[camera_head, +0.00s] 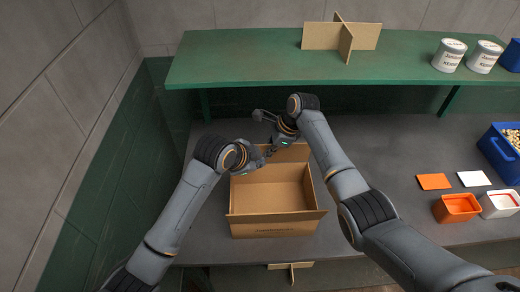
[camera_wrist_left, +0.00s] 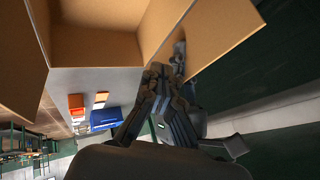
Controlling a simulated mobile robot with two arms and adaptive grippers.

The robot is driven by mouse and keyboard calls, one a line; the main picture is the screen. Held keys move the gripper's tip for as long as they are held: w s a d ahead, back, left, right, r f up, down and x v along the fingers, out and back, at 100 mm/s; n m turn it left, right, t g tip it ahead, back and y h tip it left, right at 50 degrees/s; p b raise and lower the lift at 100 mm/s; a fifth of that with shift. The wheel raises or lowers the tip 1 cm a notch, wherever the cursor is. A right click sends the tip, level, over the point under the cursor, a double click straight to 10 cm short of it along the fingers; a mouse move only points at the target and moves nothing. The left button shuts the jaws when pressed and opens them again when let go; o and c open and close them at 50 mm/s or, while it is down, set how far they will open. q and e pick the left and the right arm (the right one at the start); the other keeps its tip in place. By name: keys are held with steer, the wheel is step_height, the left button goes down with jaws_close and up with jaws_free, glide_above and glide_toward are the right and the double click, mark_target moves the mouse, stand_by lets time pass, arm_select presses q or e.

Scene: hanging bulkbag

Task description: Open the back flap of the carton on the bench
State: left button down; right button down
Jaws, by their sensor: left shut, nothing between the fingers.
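The brown carton (camera_head: 275,229) stands open-topped on the grey bench, its empty inside showing. Its back flap (camera_head: 291,153) rises at the rear edge, partly hidden behind my grippers; in the left wrist view, a tan panel that looks like this flap (camera_wrist_left: 222,38) slants to the right of the carton's inside (camera_wrist_left: 95,42). My left gripper (camera_head: 264,156) is shut and empty at the carton's back left corner, close to the flap; its fingers (camera_wrist_left: 160,76) show at the carton's edge. My right gripper (camera_head: 268,130) is just behind and above it; its finger opening is unclear.
A green shelf (camera_head: 240,62) overhangs the bench behind the carton, bearing a cardboard divider (camera_head: 326,37) and paint cans (camera_head: 449,55). A blue bin (camera_head: 497,150), an orange tub (camera_head: 456,208) and a white tub (camera_head: 499,204) stand at the right.

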mark_target(261, 146)
steer(key=shift+f, duration=0.1)
arm_select(q)
steer(key=shift+w+d+f, duration=0.15)
steer(key=shift+w+f, duration=0.05)
steer(key=shift+w, duration=0.65)
steer(key=shift+w+d+f, duration=0.1)
steer(key=shift+w+f, duration=0.05)
steer(key=shift+w, duration=0.65)
steer(key=shift+w+d+f, duration=0.15)
steer(key=shift+w+f, duration=0.05)
steer(key=shift+w, duration=0.65)
steer(key=shift+w, duration=0.1)
steer(key=shift+w+r, duration=0.2)
steer(key=shift+w, duration=0.6)
arm_select(e)
steer(key=shift+s, duration=0.1)
steer(key=c, duration=1.7)
jaws_free()
arm_select(q)
steer(key=shift+a, duration=0.1)
arm_select(e)
steer(key=shift+o, duration=0.8)
steer(key=shift+a, duration=0.1)
